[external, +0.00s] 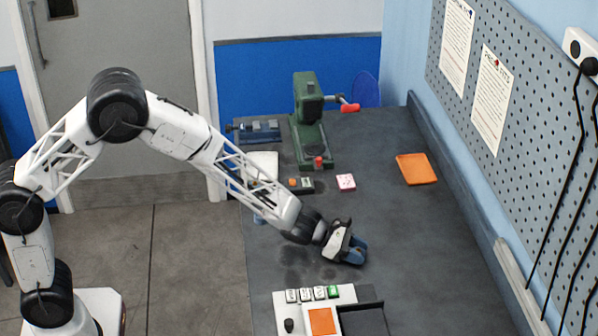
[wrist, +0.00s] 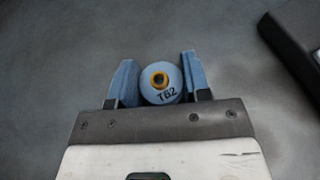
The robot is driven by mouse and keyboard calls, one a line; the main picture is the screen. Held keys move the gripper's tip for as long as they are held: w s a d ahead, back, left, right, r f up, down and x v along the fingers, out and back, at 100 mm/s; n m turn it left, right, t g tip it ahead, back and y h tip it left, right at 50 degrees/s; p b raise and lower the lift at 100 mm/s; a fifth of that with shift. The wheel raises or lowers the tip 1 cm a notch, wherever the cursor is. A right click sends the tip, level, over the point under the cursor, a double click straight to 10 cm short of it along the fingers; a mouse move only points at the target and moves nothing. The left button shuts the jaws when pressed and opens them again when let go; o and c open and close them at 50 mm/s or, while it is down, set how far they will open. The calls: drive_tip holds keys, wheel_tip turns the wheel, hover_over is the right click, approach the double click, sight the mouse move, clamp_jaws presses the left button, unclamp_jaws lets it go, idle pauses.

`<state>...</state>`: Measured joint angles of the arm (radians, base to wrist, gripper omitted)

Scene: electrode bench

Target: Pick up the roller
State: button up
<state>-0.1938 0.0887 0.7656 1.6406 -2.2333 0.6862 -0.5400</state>
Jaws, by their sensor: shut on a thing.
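In the external view my gripper (external: 353,252) is low over the near middle part of the dark bench (external: 420,260). The roller is not clearly distinguishable from the fingers there. I cannot tell whether it touches the bench.
A device with several small blocks and an orange panel (external: 321,321) stands at the near edge. The bench's right side is clear.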

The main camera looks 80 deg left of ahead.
drive_tip(key=shift+r, duration=0.15)
wheel_tip(320, 180, up, 28)
idle(0.8)
drive_tip(key=shift+f, duration=0.25)
idle(0.4)
hover_over(359, 250)
wheel_tip(359, 250, down, 14)
drive_tip(key=shift+f, duration=0.15)
idle(0.7)
drive_tip(key=shift+d+r, duration=0.2)
idle(0.4)
drive_tip(key=s+d+r+n+t+y, duration=0.1)
drive_tip(key=d+r+n+y, duration=0.3)
drive_tip(key=d, duration=0.3)
drive_tip(key=shift+s+d+y, duration=0.25)
drive_tip(key=shift+s+y, duration=0.15)
drive_tip(key=shift+y, duration=0.1)
idle(1.0)
